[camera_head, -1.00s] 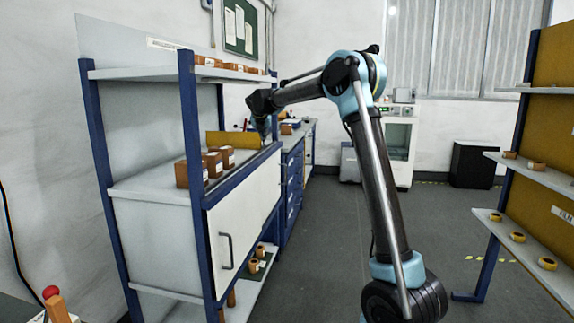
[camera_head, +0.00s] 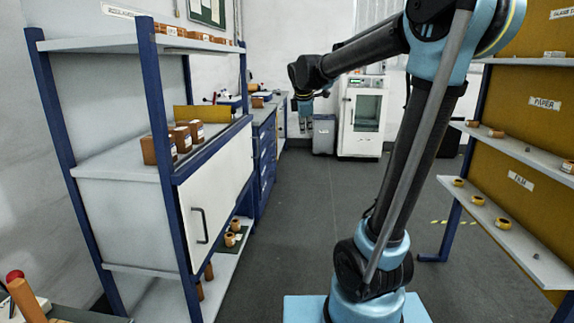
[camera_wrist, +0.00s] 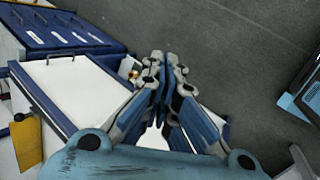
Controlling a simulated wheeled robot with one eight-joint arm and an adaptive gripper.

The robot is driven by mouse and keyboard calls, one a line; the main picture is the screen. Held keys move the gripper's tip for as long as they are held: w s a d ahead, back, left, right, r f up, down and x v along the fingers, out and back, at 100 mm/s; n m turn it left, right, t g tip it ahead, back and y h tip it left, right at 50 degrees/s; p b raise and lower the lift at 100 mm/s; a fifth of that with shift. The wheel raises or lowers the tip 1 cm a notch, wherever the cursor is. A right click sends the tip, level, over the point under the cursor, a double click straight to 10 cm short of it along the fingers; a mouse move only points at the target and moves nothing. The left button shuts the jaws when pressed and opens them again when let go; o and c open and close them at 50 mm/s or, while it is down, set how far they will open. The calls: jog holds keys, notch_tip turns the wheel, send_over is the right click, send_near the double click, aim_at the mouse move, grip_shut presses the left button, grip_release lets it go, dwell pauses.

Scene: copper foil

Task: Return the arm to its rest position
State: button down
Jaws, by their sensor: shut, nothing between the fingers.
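My arm reaches up from its light-blue base in the head view and bends over to the left. My gripper (camera_head: 305,112) hangs down at the arm's end, over the aisle to the right of the blue-framed shelf (camera_head: 158,120). In the wrist view my gripper (camera_wrist: 162,72) has its fingers together, with nothing between them. It is clear of the shelf and touches nothing that I can see.
Brown boxes (camera_head: 188,134) stand on the shelf's middle board. Blue drawers (camera_head: 263,165) stand behind it. A rack (camera_head: 520,150) with rolls of tape is at the right. A white machine (camera_head: 362,115) stands at the back. The grey floor (camera_head: 300,210) between is free.

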jog(key=s+d+f+m+g, duration=0.1)
jog(key=s+d+f+m, duration=0.35)
jog(key=s, duration=0.45)
jog(key=s+d+f+m+g, duration=0.1)
jog(key=s+d+f+m, duration=0.35)
jog(key=s, duration=0.45)
jog(key=s+d+f+m+g+y, duration=0.1)
jog(key=s+d+f+m, duration=0.1)
jog(key=s+f+m, duration=0.7)
jog(key=s+f, duration=0.5)
jog(key=s, duration=0.3)
jog(key=shift+s+d+f+m+g, duration=0.3)
jog(key=shift+d+f+g, duration=0.1)
jog(key=shift+w+f, duration=0.2)
jog(key=shift+w, duration=0.3)
